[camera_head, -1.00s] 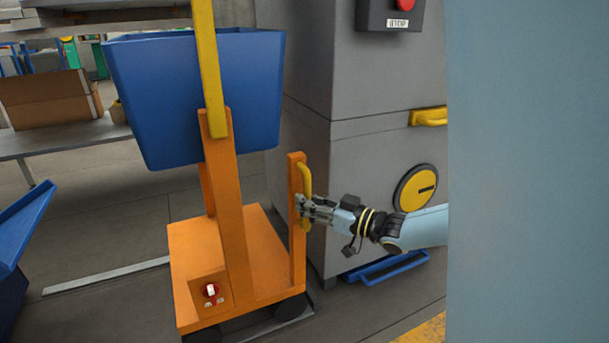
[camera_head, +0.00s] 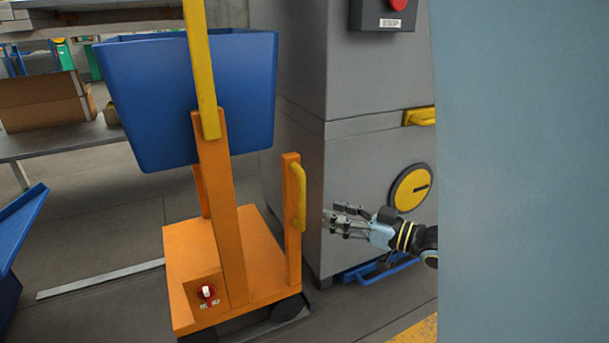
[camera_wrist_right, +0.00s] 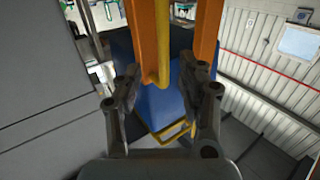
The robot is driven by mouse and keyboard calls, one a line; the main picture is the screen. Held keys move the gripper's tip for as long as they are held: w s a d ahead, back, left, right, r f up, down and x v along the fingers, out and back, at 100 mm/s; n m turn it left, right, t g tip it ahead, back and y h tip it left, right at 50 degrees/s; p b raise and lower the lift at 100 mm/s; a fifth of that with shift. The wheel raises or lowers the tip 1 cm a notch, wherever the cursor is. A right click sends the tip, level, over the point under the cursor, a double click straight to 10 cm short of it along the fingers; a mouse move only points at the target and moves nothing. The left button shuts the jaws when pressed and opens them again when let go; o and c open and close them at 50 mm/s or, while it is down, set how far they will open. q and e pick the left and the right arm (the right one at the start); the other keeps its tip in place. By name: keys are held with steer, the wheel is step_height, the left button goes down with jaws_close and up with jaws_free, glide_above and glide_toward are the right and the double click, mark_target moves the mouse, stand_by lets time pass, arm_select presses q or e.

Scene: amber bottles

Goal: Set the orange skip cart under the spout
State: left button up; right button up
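The orange skip cart (camera_head: 224,250) stands on the floor in the head view, with a blue skip (camera_head: 165,100) on its frame. Its yellow handle (camera_head: 299,197) is on the orange post at its right side. My right gripper (camera_head: 328,220) is just right of this handle, apart from it, open and empty. In the right wrist view the open fingers (camera_wrist_right: 163,85) point toward the yellow handle (camera_wrist_right: 163,45) and the blue skip (camera_wrist_right: 160,95) beyond. My left gripper is out of view. I see no spout in these frames.
A grey machine (camera_head: 365,165) with a stop box (camera_head: 383,14) stands close to the cart's right. A light-blue surface (camera_head: 520,170) hides the right side. A metal strip (camera_head: 100,279) lies on the floor at left. A bench (camera_head: 70,138) with a cardboard box (camera_head: 40,102) stands behind.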

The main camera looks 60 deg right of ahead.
steer(key=shift+s, duration=1.75)
